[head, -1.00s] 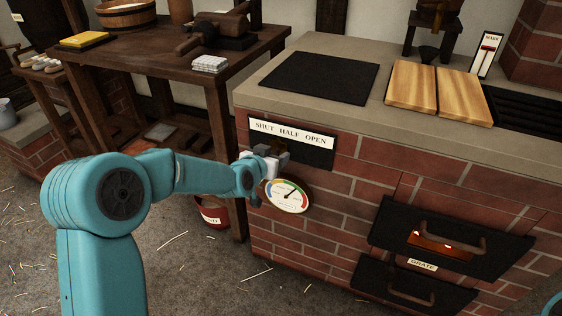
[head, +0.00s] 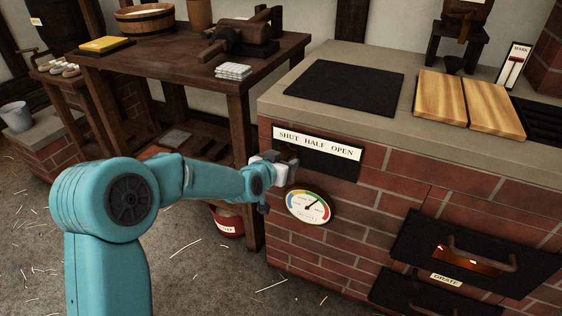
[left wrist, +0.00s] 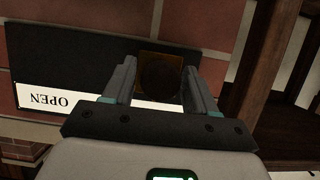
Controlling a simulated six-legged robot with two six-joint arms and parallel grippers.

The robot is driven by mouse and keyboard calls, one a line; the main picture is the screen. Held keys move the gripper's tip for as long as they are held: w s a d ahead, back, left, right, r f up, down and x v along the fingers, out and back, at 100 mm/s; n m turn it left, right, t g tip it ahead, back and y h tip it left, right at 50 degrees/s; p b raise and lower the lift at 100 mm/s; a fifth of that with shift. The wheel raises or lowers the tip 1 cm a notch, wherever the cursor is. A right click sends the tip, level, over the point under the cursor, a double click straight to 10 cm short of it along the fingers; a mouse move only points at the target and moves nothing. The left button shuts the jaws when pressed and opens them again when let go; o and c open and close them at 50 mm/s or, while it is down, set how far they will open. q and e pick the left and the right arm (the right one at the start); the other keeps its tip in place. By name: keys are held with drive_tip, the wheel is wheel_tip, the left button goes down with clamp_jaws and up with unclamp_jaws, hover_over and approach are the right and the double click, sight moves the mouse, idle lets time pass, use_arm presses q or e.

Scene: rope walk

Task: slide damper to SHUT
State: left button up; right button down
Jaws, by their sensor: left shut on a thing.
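The damper's dark plate (head: 335,166) is on the brick front of the stove, under a white strip (head: 316,142) lettered SHUT, HALF, OPEN from left to right. My left gripper (head: 287,157) is at the plate's left end, below the word SHUT. In the left wrist view its fingers (left wrist: 160,82) are shut on the damper's brownish block-like knob (left wrist: 160,72). That view shows the strip upside down, with OPEN off to the left; the gripper hides its other words. In the head view the gripper covers most of the knob. My right gripper is not in view.
A round gauge (head: 308,206) sits just below the gripper. The stove top (head: 420,139) carries a black plate and wooden boards. Lower right are a dark door (head: 474,253) with a handle and a GRATE label. A wooden table (head: 190,62) stands left; a red bucket (head: 228,221) is beneath.

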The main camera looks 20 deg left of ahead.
use_arm(q)
drive_tip(key=o, duration=1.1)
drive_tip(key=shift+a, duration=0.4)
drive_tip(key=shift+d, duration=0.1)
drive_tip(key=p+v, duration=0.1)
drive_tip(key=v, duration=0.7)
drive_tip(key=p+v, duration=0.1)
drive_tip(key=v, duration=0.7)
drive_tip(key=shift+s+p, duration=0.25)
drive_tip(key=shift+p, duration=0.1)
